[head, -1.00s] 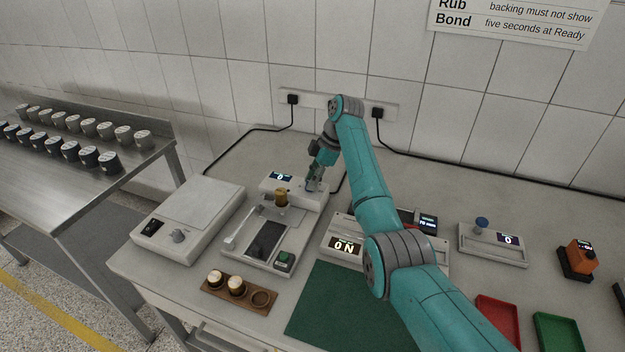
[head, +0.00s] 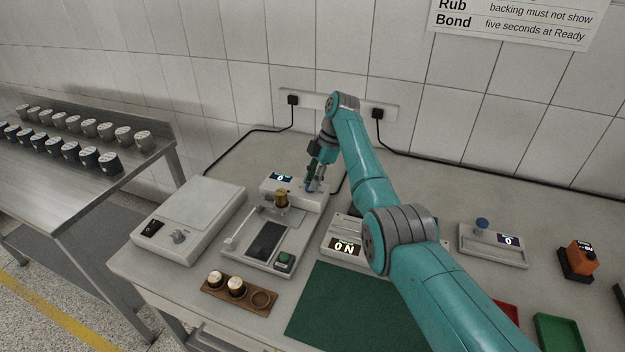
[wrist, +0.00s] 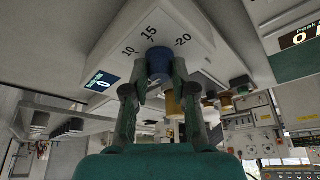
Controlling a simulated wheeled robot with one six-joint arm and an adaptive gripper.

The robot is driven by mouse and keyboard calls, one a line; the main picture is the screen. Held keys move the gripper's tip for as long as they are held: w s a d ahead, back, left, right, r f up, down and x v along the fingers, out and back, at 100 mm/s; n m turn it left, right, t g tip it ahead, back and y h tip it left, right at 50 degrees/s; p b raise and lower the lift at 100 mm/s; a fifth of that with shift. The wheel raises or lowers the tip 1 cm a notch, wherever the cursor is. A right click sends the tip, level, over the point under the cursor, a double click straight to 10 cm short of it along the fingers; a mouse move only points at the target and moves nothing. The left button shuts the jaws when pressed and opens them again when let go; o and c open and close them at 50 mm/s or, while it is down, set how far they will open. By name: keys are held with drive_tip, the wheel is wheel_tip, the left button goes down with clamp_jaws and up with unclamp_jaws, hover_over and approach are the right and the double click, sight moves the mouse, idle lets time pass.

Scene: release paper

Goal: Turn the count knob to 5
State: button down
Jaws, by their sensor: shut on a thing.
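The white machine (head: 303,198) stands at the back of the bench, with a small display (head: 281,177) that reads 0. In the wrist view its blue count knob (wrist: 159,62) sits among printed marks 10, 15 and 20, and the display (wrist: 98,82) also shows 0. My gripper (wrist: 159,78) is shut on the blue knob, one finger on each side. In the head view my gripper (head: 316,186) is at the top right of the machine and mostly covers the knob. The direction of the knob's pointer cannot be told.
A wooden holder (head: 238,296) and green mat (head: 345,310) lie in front. The tiled wall (head: 230,85) is behind.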

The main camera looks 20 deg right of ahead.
drive_tip(key=c, duration=0.9)
unclamp_jaws()
drive_tip(key=shift+c, duration=0.2)
drive_tip(key=v, duration=1.2)
drive_tip(key=shift+a, duration=0.1)
